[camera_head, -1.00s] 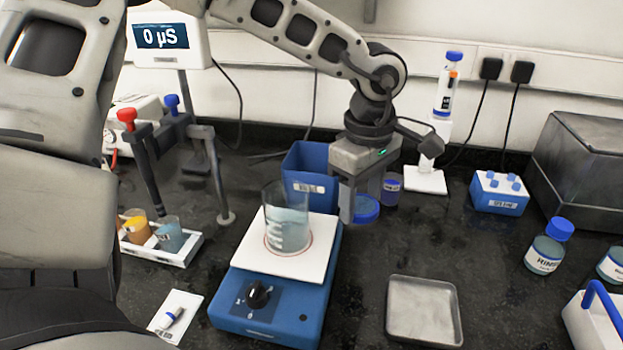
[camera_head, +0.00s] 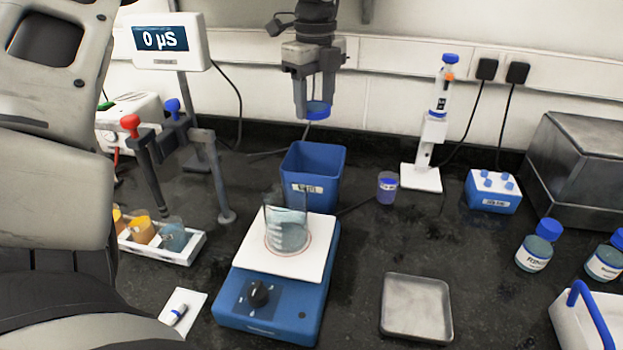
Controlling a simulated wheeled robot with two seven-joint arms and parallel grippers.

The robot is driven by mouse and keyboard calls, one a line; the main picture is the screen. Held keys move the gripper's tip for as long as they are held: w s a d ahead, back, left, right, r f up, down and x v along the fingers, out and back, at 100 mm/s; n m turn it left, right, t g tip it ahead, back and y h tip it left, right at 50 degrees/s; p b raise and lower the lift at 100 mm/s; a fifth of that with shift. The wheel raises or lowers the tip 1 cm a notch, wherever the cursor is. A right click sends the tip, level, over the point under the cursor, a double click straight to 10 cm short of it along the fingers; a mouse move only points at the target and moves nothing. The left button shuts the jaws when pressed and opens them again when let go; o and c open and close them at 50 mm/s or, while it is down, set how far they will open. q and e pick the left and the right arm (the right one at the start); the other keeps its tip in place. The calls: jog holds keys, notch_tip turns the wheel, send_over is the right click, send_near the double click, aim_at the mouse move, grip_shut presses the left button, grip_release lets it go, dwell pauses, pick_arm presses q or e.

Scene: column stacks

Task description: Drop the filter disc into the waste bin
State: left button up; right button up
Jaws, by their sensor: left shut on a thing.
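My left gripper (camera_head: 315,112) is shut on the filter disc (camera_head: 318,110), a small blue round piece between the fingertips. Its fingers point down, and it hangs high, above the waste bin in the picture. The waste bin (camera_head: 307,192) is a blue, open-topped box with a white label, standing behind the hotplate. The disc is clear of the bin's rim; its exact depth relative to the opening is hard to tell. My right gripper is not in view.
A glass beaker (camera_head: 286,230) of liquid stands on the blue hotplate (camera_head: 265,308) in front of the bin. A metal tray (camera_head: 416,308) lies front right. The counter between them is clear.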

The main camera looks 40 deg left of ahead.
pick_arm(q)
jog(key=a+n, duration=0.1)
jog(key=n, duration=0.1)
jog(key=r+n, duration=0.1)
jog(key=n, duration=0.1)
jog(key=shift+a, duration=0.4)
notch_tip(320, 180, down, 5)
jog(key=shift+r, duration=0.1)
jog(key=shift+f, duration=0.5)
jog(key=o, duration=1)
jog(key=shift+o, duration=0.2)
